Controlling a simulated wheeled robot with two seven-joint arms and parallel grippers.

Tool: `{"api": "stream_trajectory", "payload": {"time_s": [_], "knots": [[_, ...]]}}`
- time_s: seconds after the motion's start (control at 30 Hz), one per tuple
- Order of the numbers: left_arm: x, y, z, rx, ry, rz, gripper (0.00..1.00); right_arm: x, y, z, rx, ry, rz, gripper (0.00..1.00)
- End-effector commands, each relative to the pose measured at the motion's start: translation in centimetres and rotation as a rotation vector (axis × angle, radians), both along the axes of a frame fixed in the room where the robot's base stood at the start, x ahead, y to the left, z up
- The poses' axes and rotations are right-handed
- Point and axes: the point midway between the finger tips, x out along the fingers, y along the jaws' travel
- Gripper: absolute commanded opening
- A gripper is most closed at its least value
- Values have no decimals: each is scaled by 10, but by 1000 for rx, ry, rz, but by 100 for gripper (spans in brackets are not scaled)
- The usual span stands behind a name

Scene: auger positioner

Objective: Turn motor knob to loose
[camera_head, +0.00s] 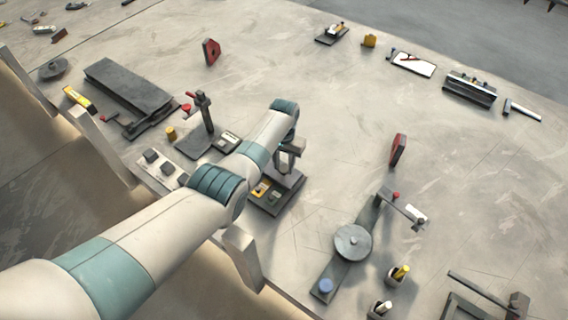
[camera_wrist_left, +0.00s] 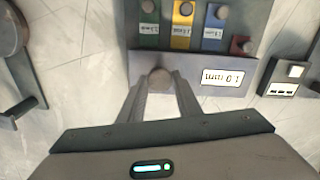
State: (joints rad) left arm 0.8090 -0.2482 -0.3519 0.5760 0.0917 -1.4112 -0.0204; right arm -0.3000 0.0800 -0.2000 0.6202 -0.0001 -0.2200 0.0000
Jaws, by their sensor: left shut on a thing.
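The panel carries a white display that reads upside down, perhaps "10 mm". Beyond it are green, yellow and blue labelled strips, each with a round knob, and a dark red piece (camera_wrist_left: 241,45). In the head view my left gripper (camera_head: 289,158) is over a dark device (camera_head: 283,197), and my arm partly hides it. I cannot read any word for loose. My right gripper is out of view.
A small box with a lit display (camera_wrist_left: 286,77) stands right of the panel. In the head view, a dark stand (camera_head: 200,125) is left of my arm and a round-disc device (camera_head: 352,243) is to its right. The upper middle of the table (camera_head: 300,65) is mostly clear.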

Motion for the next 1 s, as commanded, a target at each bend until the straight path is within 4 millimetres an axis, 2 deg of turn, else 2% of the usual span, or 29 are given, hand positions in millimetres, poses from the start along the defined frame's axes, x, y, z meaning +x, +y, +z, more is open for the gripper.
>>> {"api": "stream_trajectory", "payload": {"time_s": [0.3, 0.5, 1.0], "knots": [[1, 0, 1, -1, -3, 284, 8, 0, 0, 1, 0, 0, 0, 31], [1, 0, 1, -1, -3, 415, 8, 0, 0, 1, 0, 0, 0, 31], [2, 0, 2, 0, -4, 510, 8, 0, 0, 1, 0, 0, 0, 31]]}}
